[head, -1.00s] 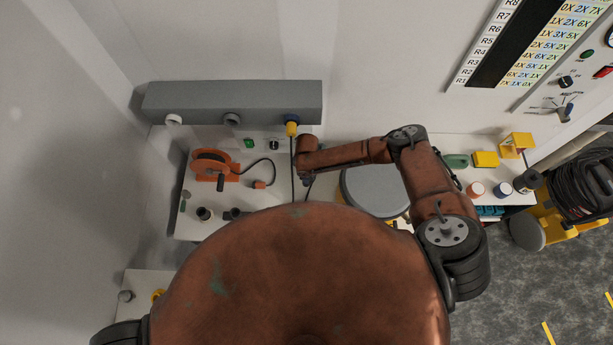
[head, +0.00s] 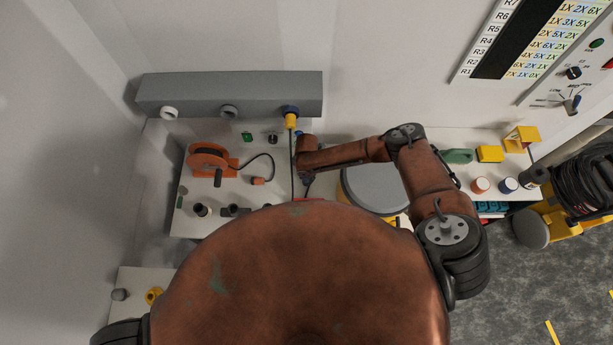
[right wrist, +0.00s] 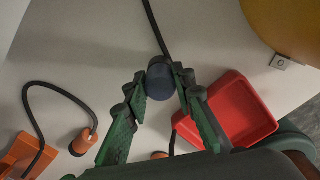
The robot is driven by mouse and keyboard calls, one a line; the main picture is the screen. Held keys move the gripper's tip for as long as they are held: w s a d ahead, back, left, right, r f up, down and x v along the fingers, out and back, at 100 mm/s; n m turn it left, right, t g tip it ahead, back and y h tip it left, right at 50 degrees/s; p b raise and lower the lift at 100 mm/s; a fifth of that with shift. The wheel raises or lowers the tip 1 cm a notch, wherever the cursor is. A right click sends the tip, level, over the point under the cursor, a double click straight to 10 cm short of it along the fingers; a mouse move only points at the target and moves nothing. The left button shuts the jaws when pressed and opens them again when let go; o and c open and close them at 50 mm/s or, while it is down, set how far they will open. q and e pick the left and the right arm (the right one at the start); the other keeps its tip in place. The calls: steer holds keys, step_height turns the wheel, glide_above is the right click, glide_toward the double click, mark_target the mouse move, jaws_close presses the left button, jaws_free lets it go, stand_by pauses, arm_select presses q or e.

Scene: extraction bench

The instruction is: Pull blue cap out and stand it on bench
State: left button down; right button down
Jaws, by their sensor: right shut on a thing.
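A dark blue round cap (right wrist: 160,78) sits between the fingertips of my right gripper (right wrist: 160,88) in the right wrist view. The gripper is shut on it, and I see the cap from its end. I cannot tell whether the cap touches the bench. In the head view the right gripper (head: 307,180) is small and mostly hidden below my wrist, over the white bench (head: 255,205). My left gripper is not in view.
A black cable (right wrist: 157,30) runs close behind the cap. A red tray (right wrist: 230,108) lies right of the gripper. An orange reel (head: 210,160) with a cord is on the bench's left part. The grey bar (head: 190,93) overhangs the back.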

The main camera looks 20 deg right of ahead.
steer(key=shift+f, duration=0.25)
steer(key=c, duration=1.5)
jaws_free()
steer(key=shift+r, duration=0.1)
steer(key=shift+c, duration=0.2)
step_height(320, 180, up, 8)
steer(key=shift+f, duration=0.25)
steer(key=shift+s+f, duration=0.1)
